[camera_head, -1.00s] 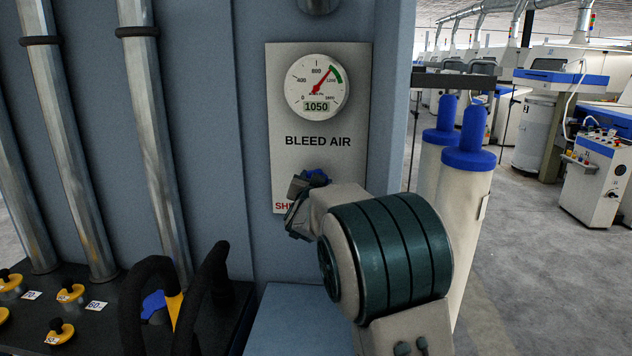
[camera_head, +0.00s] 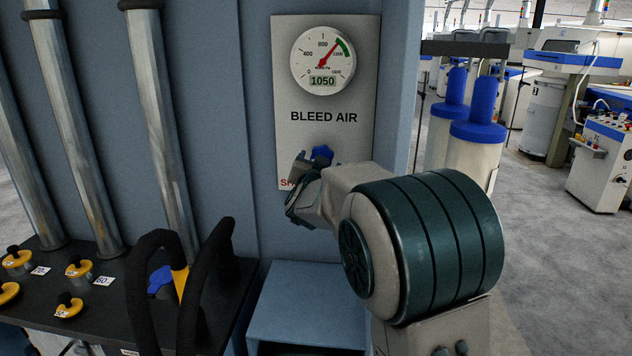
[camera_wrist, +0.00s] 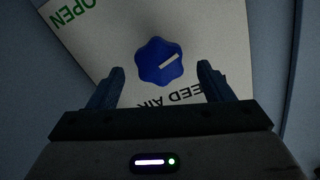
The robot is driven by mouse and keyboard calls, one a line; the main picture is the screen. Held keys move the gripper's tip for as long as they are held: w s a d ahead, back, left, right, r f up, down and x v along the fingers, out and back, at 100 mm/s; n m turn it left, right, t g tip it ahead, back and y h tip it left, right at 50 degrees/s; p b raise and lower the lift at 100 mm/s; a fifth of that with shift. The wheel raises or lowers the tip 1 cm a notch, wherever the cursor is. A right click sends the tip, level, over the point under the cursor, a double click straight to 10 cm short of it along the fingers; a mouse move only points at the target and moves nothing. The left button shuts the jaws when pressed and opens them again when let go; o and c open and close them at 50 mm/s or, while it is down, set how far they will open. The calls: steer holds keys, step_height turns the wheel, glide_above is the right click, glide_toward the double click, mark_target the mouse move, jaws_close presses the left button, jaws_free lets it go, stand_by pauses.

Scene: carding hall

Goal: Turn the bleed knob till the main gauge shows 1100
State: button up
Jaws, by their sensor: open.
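The main gauge (camera_head: 323,60) sits at the top of the BLEED AIR plate (camera_head: 289,152). Its digital window reads 1050 and its red needle points up right, near the green band. The blue lobed bleed knob (camera_head: 323,154) is lower on the plate, partly hidden by my gripper (camera_head: 300,183). In the wrist view the knob (camera_wrist: 160,62) shows whole, with a pale pointer mark slanting up to the right. My gripper (camera_wrist: 160,84) is open, its fingers either side of and short of the knob. I cannot tell whether anything touches.
Metal pipes (camera_head: 165,130) and yellow valves (camera_head: 80,270) stand at the left, with black curved handles (camera_head: 205,275) nearer. A blue ledge (camera_head: 310,292) is below the plate. Blue-topped cylinders (camera_head: 478,130) stand right of the cabinet; grey floor lies beyond.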

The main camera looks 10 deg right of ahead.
steer(key=b+v, duration=0.1)
steer(key=v, duration=0.8)
steer(key=shift+s, duration=0.2)
steer(key=shift+f, duration=0.1)
